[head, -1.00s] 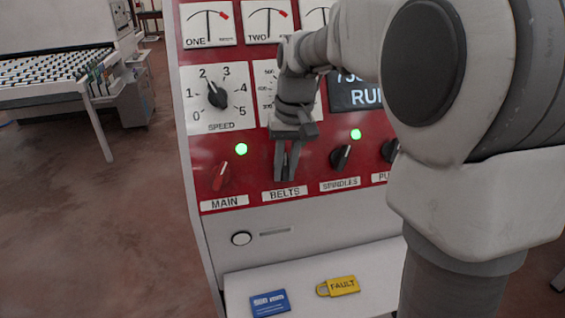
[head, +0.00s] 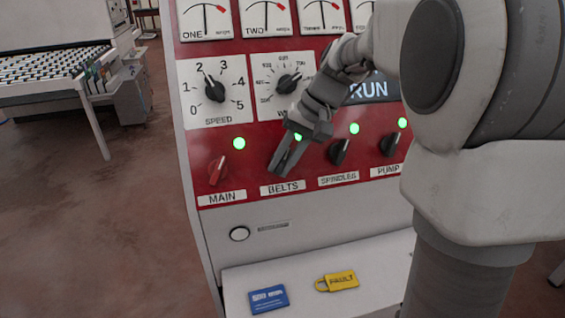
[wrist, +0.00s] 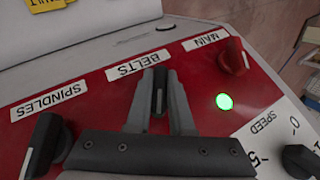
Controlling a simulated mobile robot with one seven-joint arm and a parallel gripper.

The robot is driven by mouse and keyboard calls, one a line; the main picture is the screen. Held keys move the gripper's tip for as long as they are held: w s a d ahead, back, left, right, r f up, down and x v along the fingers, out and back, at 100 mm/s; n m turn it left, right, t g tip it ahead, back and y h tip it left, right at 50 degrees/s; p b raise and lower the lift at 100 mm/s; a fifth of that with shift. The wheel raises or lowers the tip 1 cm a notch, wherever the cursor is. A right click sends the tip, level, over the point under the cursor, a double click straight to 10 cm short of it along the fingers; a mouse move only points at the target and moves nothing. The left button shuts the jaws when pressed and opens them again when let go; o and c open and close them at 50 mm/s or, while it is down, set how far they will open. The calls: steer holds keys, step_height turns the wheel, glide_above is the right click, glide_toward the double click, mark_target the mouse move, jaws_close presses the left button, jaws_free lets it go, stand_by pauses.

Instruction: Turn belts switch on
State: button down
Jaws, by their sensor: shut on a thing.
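The belts switch is a black knob with a white line, in the wrist view (wrist: 158,95), above the BELTS label (wrist: 137,66). My gripper (head: 281,166) is shut on this knob, one finger on each side; its fingers also show in the wrist view (wrist: 158,98). In the head view the fingers hide most of the knob and slant, tips down to the left. The BELTS label (head: 283,187) is just below them. A lit green lamp (head: 298,137) shows at my gripper, above the belts switch.
The red MAIN knob (head: 217,171) is to the left and the black SPINDLES knob (head: 339,152) to the right, both close by. Their lamps and the pump lamp (head: 402,122) are green.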

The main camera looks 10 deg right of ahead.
steer(key=shift+w+r, duration=0.2)
steer(key=c, duration=0.8)
jaws_free()
steer(key=shift+d+f, duration=0.1)
steer(key=shift+f, duration=0.05)
steer(key=v, duration=1.7)
steer(key=shift+d+p, duration=0.15)
steer(key=shift+p, duration=0.2)
steer(key=shift+s, duration=0.15)
steer(key=s+a+f+n+t+h, duration=0.1)
steer(key=s+a+f+t+h, duration=0.1)
steer(key=s+f, duration=0.5)
steer(key=s+a+f+n+t+h, duration=0.2)
steer(key=s+a+f, duration=0.3)
steer(key=s, duration=0.6)
step_height(320, 180, down, 2)
steer(key=shift+s+a+f+h, duration=0.25)
steer(key=shift+s+h, duration=0.1)
steer(key=shift+h, duration=0.15)
